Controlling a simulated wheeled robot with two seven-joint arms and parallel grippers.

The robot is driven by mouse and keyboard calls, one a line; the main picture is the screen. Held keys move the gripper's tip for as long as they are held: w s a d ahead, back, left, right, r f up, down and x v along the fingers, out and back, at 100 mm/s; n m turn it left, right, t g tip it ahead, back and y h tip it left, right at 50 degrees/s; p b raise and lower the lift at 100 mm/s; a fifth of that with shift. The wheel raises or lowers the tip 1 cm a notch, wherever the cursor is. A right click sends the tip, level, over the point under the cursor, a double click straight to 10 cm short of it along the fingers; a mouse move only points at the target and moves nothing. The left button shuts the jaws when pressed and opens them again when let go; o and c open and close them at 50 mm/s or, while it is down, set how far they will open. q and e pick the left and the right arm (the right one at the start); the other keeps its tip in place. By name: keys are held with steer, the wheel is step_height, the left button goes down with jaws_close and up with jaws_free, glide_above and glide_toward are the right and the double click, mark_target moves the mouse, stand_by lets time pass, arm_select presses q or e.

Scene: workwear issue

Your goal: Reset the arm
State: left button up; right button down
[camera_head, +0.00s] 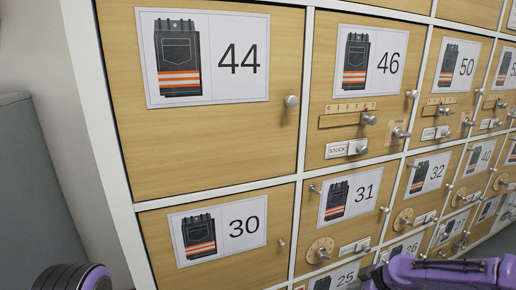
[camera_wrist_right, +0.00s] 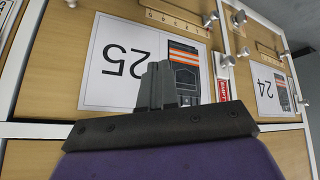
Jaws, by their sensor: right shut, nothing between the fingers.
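My right arm (camera_head: 440,273) reaches in purple along the bottom right of the head view, in front of the lower lockers. In the right wrist view my right gripper (camera_wrist_right: 158,84) is shut and empty. Its grey fingers are in front of the locker door labelled 25 (camera_wrist_right: 118,62), which appears upside down, and cover part of its picture card. I cannot tell whether the fingertips touch the door. A purple part of my left arm (camera_head: 72,277) shows at the bottom left corner of the head view; its gripper is out of view.
A wooden locker wall with white frames fills the head view, with doors 44 (camera_head: 215,130), 46 (camera_head: 340,95), 30 (camera_head: 240,265) and 31 (camera_head: 325,235) shut. Knobs, dials and sliding latches stick out. A grey panel (camera_head: 35,200) stands at left.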

steer(key=s+a+f+m+g+h, duration=0.1)
steer(key=s+a+f+m, duration=0.4)
steer(key=s, duration=0.4)
steer(key=s+a+f+m+h, duration=0.1)
steer(key=s+a+f+m, duration=0.3)
steer(key=s+a+f, duration=0.3)
steer(key=s+d+m+g+h, duration=0.1)
steer(key=s+d+m+h, duration=0.25)
steer(key=s, duration=0.75)
steer(key=s+d+m+h, duration=0.2)
steer(key=s+d+m, duration=0.3)
steer(key=s, duration=0.6)
step_height(320, 180, up, 36)
steer(key=p, duration=3.5)
steer(key=shift+w+d+f, duration=0.2)
steer(key=shift+d+f, duration=0.05)
steer(key=shift+d, duration=0.1)
